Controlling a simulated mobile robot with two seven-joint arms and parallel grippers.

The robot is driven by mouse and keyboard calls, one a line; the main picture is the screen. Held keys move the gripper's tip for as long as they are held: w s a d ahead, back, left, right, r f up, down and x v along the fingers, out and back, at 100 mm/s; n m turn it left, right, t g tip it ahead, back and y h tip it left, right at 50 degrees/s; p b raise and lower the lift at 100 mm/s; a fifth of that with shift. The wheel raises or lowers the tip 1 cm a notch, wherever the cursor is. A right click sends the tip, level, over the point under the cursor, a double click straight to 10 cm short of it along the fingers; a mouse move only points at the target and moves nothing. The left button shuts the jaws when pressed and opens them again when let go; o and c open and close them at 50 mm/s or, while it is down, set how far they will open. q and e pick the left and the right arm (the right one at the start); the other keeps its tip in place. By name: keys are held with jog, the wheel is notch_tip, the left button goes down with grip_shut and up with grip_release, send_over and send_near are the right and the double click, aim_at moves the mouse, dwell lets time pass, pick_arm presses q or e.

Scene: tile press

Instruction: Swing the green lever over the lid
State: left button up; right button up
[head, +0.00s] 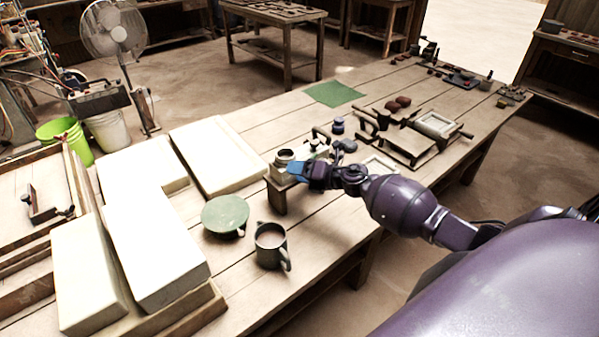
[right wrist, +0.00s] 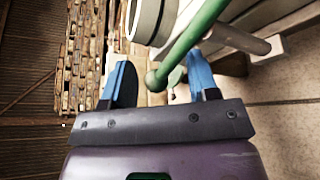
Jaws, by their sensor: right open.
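The green lever (right wrist: 190,42) shows in the right wrist view as a rod with a ball end, slanting from the top edge down to between my fingers. A pale round part, perhaps the lid (right wrist: 150,20), sits just left of the rod. My right gripper (right wrist: 160,82) is open, with one blue finger on each side of the ball end. I cannot tell whether either finger touches it. In the head view my right gripper (head: 297,169) is beside the small tile press (head: 284,156) on the bench. The lever is hidden there. My left gripper is not in view.
A green round plate (head: 225,213) and a dark mug (head: 270,243) stand on the bench near the press. Large pale slabs (head: 150,240) fill the left end. A green mat (head: 334,94) lies farther back. Frames and tools (head: 408,145) stand right of the press.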

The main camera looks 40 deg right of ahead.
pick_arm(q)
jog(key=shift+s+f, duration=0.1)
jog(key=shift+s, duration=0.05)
pick_arm(e)
jog(key=shift+c, duration=0.9)
grip_shut()
jog(key=shift+s+d+f+b, duration=0.1)
jog(key=shift+f+b, duration=0.05)
jog(key=shift+b, duration=0.3)
pick_arm(q)
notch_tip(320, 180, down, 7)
jog(key=b, duration=0.7)
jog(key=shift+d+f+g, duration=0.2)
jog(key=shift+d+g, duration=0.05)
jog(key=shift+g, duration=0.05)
pick_arm(e)
jog(key=n+g+y, duration=0.1)
jog(key=n+y, duration=0.1)
jog(key=s+d+n+g+y, duration=0.1)
jog(key=n+g, duration=0.1)
jog(key=s+n+g+y, duration=0.1)
jog(key=g+y, duration=0.1)
jog(key=shift+s+d+n+y, duration=0.1)
jog(key=shift+d+n+y, duration=0.2)
jog(key=shift+n, duration=0.1)
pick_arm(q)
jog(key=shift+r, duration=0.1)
pick_arm(e)
jog(key=shift+g, duration=0.3)
jog(key=shift+r, duration=0.2)
